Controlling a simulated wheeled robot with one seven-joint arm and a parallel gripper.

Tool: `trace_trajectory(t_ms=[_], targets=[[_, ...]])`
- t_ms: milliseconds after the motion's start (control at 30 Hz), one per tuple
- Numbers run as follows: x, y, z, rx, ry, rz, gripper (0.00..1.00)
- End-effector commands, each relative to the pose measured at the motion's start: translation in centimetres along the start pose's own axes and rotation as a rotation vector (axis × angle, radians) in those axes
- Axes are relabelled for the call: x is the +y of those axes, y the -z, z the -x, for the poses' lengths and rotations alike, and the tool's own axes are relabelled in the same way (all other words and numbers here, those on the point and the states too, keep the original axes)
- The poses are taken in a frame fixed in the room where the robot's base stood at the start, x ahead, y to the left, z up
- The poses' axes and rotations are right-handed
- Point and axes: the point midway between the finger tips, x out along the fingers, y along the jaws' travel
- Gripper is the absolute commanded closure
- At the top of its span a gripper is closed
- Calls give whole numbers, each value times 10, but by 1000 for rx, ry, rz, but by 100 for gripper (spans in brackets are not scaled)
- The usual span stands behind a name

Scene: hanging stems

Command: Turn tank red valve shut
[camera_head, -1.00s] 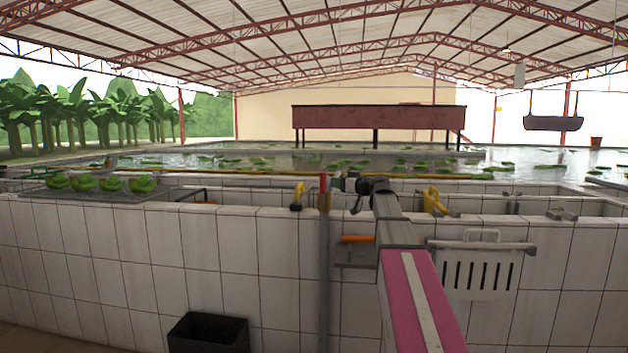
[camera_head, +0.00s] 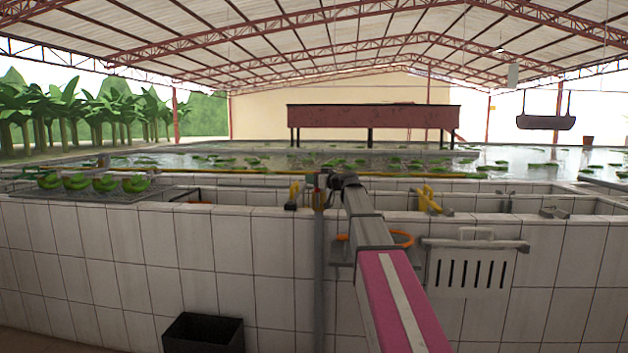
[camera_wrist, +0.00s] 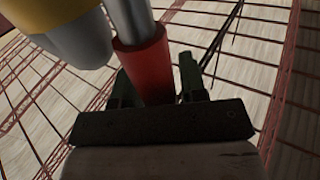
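The red valve handle (camera_wrist: 145,68) is a red sleeve on a grey metal rod, seen close up in the wrist view. It lies between the two dark fingers of my gripper (camera_wrist: 160,85). A narrow gap shows between the sleeve and the right finger, and the sleeve partly covers the left finger. In the head view my gripper (camera_head: 328,181) is at the top of the grey vertical pipe (camera_head: 319,270), in front of the tiled tank wall. The handle there is mostly hidden by my gripper.
A slotted white panel (camera_head: 470,265) and an orange ring (camera_head: 403,237) are on the wall at right. Yellow-handled items (camera_head: 293,195) (camera_head: 428,199) stand on the rim. A black bin (camera_head: 203,333) is on the floor. Green heads lie on a rack (camera_head: 125,193).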

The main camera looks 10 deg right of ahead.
Motion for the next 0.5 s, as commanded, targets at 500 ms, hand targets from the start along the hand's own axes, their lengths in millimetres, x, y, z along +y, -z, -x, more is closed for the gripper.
trace_trajectory(t_ms=[500], targets=[[-2, 0, -3, -25, 0, 18, 100]])
